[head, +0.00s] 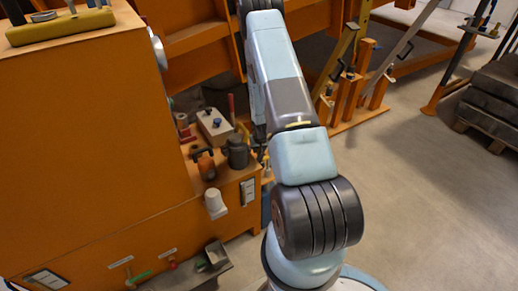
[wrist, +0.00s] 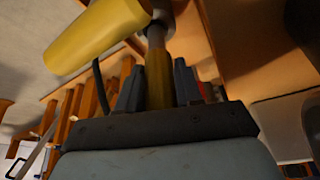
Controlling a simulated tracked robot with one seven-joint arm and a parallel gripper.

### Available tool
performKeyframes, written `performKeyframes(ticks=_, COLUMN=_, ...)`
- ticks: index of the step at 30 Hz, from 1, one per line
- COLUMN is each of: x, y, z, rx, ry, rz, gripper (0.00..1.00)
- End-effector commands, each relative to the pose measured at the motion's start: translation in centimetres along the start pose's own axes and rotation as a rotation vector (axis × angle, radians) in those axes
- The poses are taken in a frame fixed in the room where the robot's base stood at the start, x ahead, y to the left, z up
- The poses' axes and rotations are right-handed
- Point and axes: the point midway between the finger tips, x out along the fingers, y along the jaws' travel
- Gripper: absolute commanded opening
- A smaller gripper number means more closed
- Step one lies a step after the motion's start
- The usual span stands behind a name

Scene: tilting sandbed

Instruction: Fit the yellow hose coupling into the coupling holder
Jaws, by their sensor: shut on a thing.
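In the wrist view my gripper (wrist: 158,85) is shut on a slim yellow piece (wrist: 158,78), apparently the hose coupling. A grey metal stem (wrist: 156,38) runs on from its far end toward a dark round part (wrist: 158,22) beside an orange wall. Whether this dark part is the coupling holder, and whether the stem touches it, I cannot tell. In the head view my arm reaches away toward the orange frame and hides the gripper and the coupling.
A thick yellow cylinder (wrist: 95,38) lies close left of the stem in the wrist view. A thin black hose (wrist: 100,85) hangs below it. In the head view an orange bench (head: 215,195) with tools stands left of my arm.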

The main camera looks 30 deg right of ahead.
Motion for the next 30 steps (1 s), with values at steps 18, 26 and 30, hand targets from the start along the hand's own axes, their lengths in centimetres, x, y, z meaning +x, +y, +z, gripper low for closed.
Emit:
performKeyframes(ticks=18, x=1.2, y=0.0, z=0.5, rx=0.0, ry=0.0, rz=0.0, gripper=0.0)
performKeyframes(ticks=26, x=1.6, y=0.0, z=0.7, rx=0.0, ry=0.0, rz=0.0, gripper=0.0)
performKeyframes(ticks=30, x=1.9, y=0.0, z=0.8, rx=0.0, ry=0.0, rz=0.0, gripper=0.0)
